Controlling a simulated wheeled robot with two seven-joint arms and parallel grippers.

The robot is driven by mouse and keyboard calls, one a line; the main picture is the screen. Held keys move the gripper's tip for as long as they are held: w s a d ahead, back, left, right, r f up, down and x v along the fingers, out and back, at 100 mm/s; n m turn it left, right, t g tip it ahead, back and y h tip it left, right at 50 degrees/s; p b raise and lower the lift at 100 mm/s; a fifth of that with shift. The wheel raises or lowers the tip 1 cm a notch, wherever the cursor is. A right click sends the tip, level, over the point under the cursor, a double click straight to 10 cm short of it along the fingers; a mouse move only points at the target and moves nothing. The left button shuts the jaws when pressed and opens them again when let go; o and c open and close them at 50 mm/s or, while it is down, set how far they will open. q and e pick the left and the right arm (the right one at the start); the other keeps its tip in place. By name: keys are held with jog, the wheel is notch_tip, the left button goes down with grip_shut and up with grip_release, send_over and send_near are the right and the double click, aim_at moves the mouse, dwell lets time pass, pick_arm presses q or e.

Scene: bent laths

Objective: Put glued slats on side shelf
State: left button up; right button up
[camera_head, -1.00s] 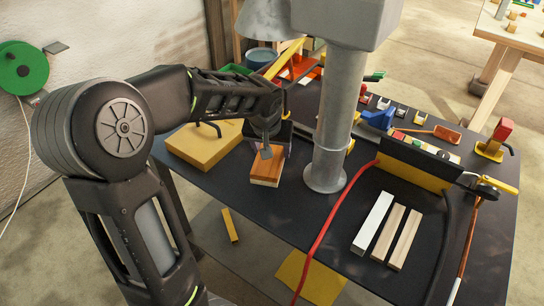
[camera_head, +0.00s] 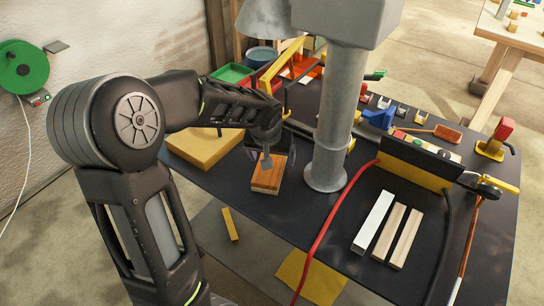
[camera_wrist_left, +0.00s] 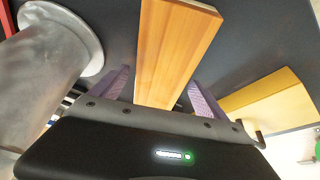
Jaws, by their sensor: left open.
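The glued slats (camera_head: 267,178) form a short stack, orange-brown on top with a paler layer below, on the dark tabletop left of the grey column. My left gripper (camera_head: 267,157) is over the stack's far end. In the left wrist view its two purple fingers (camera_wrist_left: 160,88) are apart, one on each side of the orange-brown slat (camera_wrist_left: 178,45), with gaps visible. A lower grey shelf (camera_head: 212,232) shows below the table's front edge, with a small yellow bar (camera_head: 230,224) on it. My right gripper is out of view.
The grey column (camera_head: 334,130) stands close right of the stack. A yellow block (camera_head: 205,148) lies to its left. A red hose (camera_head: 335,222) crosses the table. A white slat (camera_head: 372,222) and two pale wooden slats (camera_head: 397,235) lie at the right.

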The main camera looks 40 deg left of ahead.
pick_arm(q)
jog(key=shift+r, duration=0.3)
jog(key=v, duration=1.1)
jog(key=shift+r, duration=0.35)
jog(key=shift+o, duration=0.4)
jog(key=shift+s+d, duration=0.1)
jog(key=shift+s, duration=0.05)
